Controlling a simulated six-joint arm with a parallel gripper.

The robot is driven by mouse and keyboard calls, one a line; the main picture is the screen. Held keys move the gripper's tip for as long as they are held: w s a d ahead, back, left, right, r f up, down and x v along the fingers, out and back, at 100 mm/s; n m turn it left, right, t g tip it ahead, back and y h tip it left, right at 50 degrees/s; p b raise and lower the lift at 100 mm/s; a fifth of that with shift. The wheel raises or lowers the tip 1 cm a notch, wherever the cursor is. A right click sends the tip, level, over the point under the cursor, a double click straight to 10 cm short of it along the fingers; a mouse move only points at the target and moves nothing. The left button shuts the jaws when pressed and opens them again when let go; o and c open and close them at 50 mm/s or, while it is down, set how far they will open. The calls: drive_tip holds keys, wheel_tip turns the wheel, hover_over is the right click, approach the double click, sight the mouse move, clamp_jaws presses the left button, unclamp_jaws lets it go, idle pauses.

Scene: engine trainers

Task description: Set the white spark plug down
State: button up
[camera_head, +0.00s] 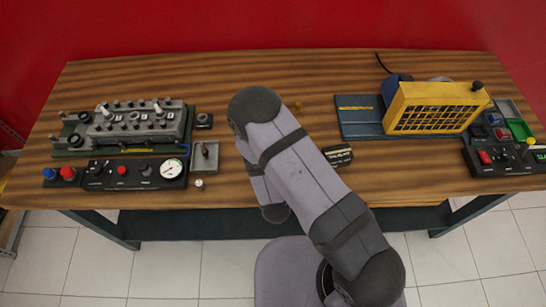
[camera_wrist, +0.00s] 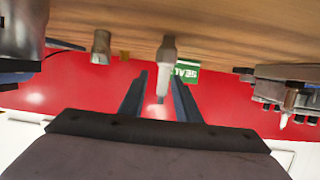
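A white spark plug (camera_wrist: 165,68) with a grey end stands out from the wooden tabletop (camera_wrist: 230,20) in the wrist view, where the table is at the top. The plug's grey end is at the wood and its pale end points towards my gripper. My gripper (camera_wrist: 158,78) has its two dark fingers apart, with the plug's pale end between them. A gap shows beside the left finger; contact at the right finger is unclear. In the head view my arm hides my gripper and this plug.
The engine trainer (camera_head: 135,123) with white plugs on top stands left, with a gauge panel (camera_head: 120,172) and small tray (camera_head: 205,156) beside it. A brass part (camera_head: 298,106) stands mid-table. A yellow grille unit (camera_head: 435,108) stands right. A green label (camera_wrist: 187,72) shows behind the plug.

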clamp_jaws()
drive_tip(key=shift+r, duration=0.2)
wheel_tip(320, 180, up, 10)
drive_tip(key=b, duration=0.1)
drive_tip(key=shift+f, duration=0.2)
idle(0.6)
